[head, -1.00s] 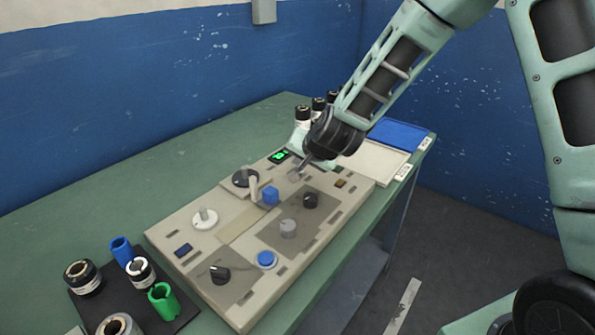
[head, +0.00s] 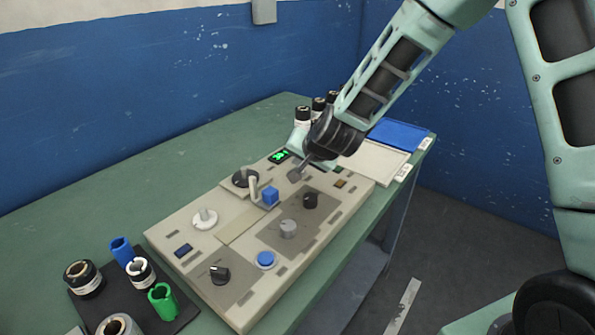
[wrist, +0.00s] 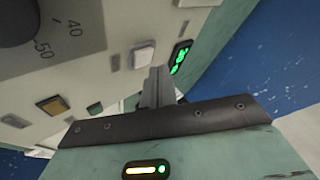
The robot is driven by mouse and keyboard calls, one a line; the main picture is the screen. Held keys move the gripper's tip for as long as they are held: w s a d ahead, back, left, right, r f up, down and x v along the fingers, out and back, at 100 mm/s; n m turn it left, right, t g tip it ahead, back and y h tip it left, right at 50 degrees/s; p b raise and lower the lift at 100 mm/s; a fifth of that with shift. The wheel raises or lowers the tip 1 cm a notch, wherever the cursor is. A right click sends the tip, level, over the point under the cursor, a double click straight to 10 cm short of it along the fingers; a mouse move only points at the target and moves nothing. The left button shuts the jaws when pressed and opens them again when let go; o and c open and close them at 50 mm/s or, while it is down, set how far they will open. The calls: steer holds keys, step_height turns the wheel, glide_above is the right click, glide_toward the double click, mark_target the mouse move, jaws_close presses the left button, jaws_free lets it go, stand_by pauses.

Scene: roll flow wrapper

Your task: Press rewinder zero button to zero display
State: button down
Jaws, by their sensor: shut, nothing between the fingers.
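The rewinder panel (head: 232,238) lies on the green table. A lit green display (head: 279,156) is at its far end and also shows in the wrist view (wrist: 180,57); its digits are too small and slanted to read. A pale square button (wrist: 142,56) sits beside that display in the wrist view. My gripper (head: 296,174) is shut and empty, pointing down at the far part of the panel. In the wrist view its fingertips (wrist: 158,72) are right by the pale button's edge; I cannot tell whether they touch it. In the head view they hide that button.
An amber button (head: 341,183), dark knobs (head: 310,200), a blue block on a lever (head: 270,196) and a round blue button (head: 266,259) are nearby. Bottles (head: 302,115) and trays (head: 399,134) stand beyond. A black mat (head: 178,316) with spools lies near left.

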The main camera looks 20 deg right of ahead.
steer(key=shift+f, duration=0.1)
stand_by(0.3)
steer(key=shift+f+b, duration=0.35)
steer(key=shift+f+b, duration=0.4)
steer(key=shift+f, duration=0.1)
stand_by(0.6)
steer(key=shift+r, duration=0.1)
steer(key=shift+r+p, duration=0.75)
steer(key=shift+r, duration=0.1)
steer(key=shift+r, duration=0.1)
step_height(320, 180, up, 5)
steer(key=p, duration=0.4)
stand_by(0.6)
